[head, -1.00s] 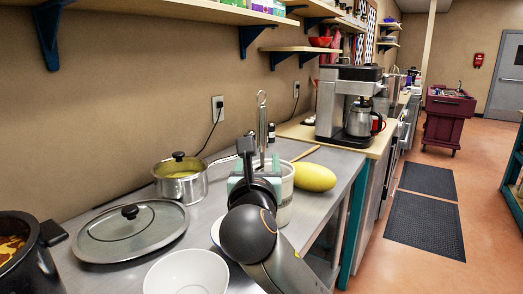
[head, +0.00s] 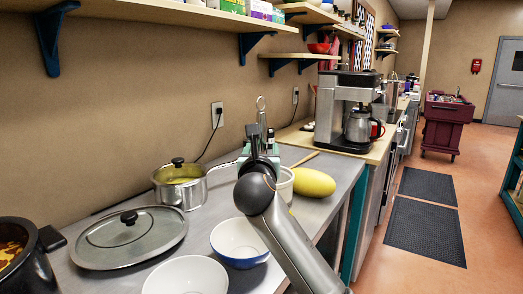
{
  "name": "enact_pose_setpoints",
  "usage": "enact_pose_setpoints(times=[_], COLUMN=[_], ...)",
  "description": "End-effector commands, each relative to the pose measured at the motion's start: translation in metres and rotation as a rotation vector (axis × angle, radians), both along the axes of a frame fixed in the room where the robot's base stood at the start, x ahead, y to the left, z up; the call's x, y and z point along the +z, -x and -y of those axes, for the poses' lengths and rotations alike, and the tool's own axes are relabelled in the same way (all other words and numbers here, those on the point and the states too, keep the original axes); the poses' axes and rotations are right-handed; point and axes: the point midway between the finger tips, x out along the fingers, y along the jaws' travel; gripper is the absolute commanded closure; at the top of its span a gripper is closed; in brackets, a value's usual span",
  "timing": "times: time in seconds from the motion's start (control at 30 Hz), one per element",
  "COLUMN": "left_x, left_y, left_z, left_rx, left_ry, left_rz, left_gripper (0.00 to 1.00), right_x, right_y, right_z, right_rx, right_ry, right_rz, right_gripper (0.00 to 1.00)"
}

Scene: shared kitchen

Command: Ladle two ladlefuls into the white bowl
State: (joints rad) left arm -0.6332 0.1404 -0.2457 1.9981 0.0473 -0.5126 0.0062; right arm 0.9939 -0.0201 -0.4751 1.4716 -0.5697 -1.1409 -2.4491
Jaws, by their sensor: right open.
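A plain white bowl (head: 185,277) stands empty at the front edge of the picture. A second bowl, white inside and blue outside (head: 240,242), stands behind it to the right. A dark pot (head: 40,268) with orange-brown food is at the far left. A steel-handled utensil with a looped top, perhaps the ladle (head: 261,104), stands upright behind my right gripper (head: 260,140); its lower end is hidden. My right gripper is open, reaching away from me beside a white container (head: 286,186), which it partly covers. Whether it touches the handle I cannot tell. My left gripper is out of view.
A steel pot with yellow contents (head: 183,192) stands by the wall. A large lid (head: 130,240) lies on the steel counter, left of the bowls. A yellow melon (head: 313,182) lies right of the container. A coffee machine (head: 340,105) stands farther back.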

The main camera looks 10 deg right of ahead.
Motion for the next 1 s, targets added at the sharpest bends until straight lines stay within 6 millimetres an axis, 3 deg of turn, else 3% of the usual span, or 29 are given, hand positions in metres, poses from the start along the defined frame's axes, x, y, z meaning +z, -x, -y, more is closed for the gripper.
enact_pose_setpoints(times=[0.07,0.63,0.97,1.0], left_x=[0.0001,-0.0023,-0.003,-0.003], left_y=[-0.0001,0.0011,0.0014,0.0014], left_z=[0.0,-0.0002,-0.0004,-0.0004], left_rx=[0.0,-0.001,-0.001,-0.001], left_ry=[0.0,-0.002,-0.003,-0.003], left_rz=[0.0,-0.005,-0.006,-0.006], left_gripper=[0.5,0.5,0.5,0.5], right_x=[0.0002,0.0,-0.0001,-0.0001], right_y=[0.0002,0.0004,0.0003,0.0003], right_z=[-0.0002,-0.0001,-0.0001,-0.0001], right_rx=[0.0,0.0,0.0,0.0], right_ry=[0.0,0.001,0.001,0.001], right_rz=[0.0,0.0,0.0,0.0], right_gripper=[0.36,0.99,1.0,0.77])
